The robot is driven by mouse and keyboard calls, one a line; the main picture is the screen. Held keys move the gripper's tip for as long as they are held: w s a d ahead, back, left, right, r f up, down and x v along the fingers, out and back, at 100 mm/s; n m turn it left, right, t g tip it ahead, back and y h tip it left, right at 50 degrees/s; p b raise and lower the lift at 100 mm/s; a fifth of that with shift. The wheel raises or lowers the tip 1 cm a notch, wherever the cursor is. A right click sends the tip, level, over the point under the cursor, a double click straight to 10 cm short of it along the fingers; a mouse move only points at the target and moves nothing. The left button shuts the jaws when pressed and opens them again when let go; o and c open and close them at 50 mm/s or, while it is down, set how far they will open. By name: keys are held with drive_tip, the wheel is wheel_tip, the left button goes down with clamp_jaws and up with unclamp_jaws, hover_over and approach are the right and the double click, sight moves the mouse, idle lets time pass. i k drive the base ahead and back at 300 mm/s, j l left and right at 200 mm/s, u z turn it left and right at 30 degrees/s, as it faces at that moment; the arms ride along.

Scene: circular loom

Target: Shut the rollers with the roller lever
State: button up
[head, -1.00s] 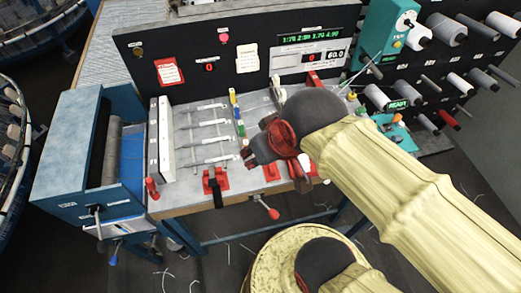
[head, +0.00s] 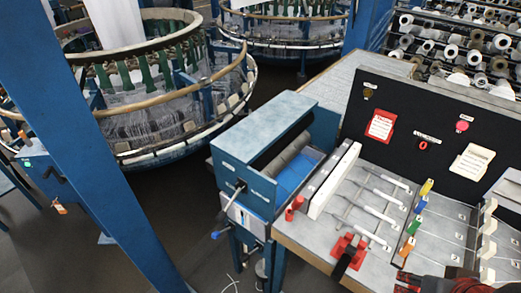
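The blue roller box (head: 237,140) stands at the left end of the bench, with a grey roller (head: 291,152) showing in its open top. A lever with a blue knob (head: 216,235) is on the box's front face and slants down to the left; it looks like the roller lever. Whether the rollers touch cannot be told. Part of my gripper (head: 450,285), dark with red, shows at the bottom right edge, over the bench's front. It is well to the right of the lever and apart from it. Its fingertips are not clear.
A red knob (head: 293,206) and a red bracket with a black handle (head: 348,258) are at the bench's front. A blue post (head: 85,140) crosses the left of the view. Circular looms (head: 165,75) stand behind.

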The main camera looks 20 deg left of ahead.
sight(223, 216)
drive_tip(key=u, duration=1.7)
drive_tip(key=l+u, duration=0.15)
drive_tip(key=l, duration=0.35)
